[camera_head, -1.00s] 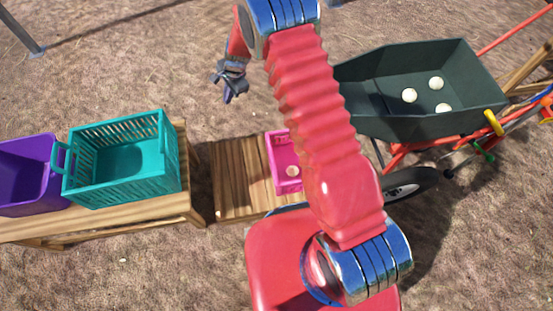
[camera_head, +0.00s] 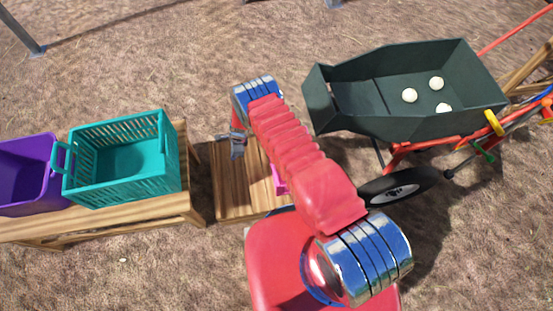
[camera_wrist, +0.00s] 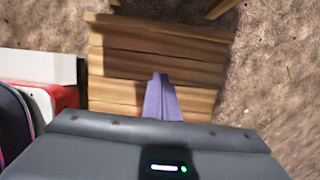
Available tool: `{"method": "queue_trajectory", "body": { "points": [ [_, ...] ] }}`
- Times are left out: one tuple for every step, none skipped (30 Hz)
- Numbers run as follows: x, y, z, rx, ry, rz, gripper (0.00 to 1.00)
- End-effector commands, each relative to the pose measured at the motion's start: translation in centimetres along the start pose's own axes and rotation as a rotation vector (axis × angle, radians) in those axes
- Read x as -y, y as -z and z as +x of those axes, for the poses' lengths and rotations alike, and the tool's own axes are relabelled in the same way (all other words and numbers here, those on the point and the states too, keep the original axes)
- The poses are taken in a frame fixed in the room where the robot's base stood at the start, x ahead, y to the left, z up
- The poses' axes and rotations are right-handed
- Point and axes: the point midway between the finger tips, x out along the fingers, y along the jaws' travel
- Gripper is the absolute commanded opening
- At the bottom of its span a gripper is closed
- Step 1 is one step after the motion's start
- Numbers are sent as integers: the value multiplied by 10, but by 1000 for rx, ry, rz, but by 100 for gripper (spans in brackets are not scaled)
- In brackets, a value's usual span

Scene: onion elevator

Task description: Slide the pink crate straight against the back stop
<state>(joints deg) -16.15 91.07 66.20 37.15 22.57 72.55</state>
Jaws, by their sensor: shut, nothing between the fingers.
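The pink crate shows only as a small sliver (camera_head: 279,180) in the head view, standing on the wooden platform (camera_head: 228,190). My red arm hides most of it. My gripper (camera_head: 237,152) is left of the crate in the head view, over the platform's left part, and apart from the visible sliver. In the wrist view my gripper (camera_wrist: 162,80) has its fingers together, empty, pointing over the bare planks (camera_wrist: 115,65). I cannot make out the crate in the wrist view. I cannot tell which part is the back stop.
A teal crate (camera_head: 165,148) and a purple crate (camera_head: 55,165) stand on a wooden table (camera_head: 190,200) at the left. A dark green wheelbarrow (camera_head: 385,125) with several pale onions stands at the right. The platform's left part is clear.

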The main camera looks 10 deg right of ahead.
Motion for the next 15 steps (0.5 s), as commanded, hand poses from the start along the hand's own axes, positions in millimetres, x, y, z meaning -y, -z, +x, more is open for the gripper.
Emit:
{"method": "queue_trajectory", "body": {
  "points": [
    [-2,1,4,-1,-1,5,0],
    [-3,1,5,-1,-2,8,0],
    [-3,2,6,-1,-2,9,0],
    [-3,2,6,-1,-2,10,0],
    [-3,2,6,-1,-2,10,0],
    [-3,2,6,-1,-2,10,0],
    [-3,2,6,-1,-2,10,0],
    [-3,2,6,-1,-2,9,0],
    [-3,2,6,-1,-2,9,0],
    [-3,2,6,-1,-2,9,0],
    [-3,2,6,-1,-2,9,0],
    [-3,2,5,-1,-2,9,0],
    [-3,3,5,-1,-2,10,0],
    [-3,4,5,-1,-2,10,0],
    [-3,5,4,-1,-2,11,0]
  ]
}}
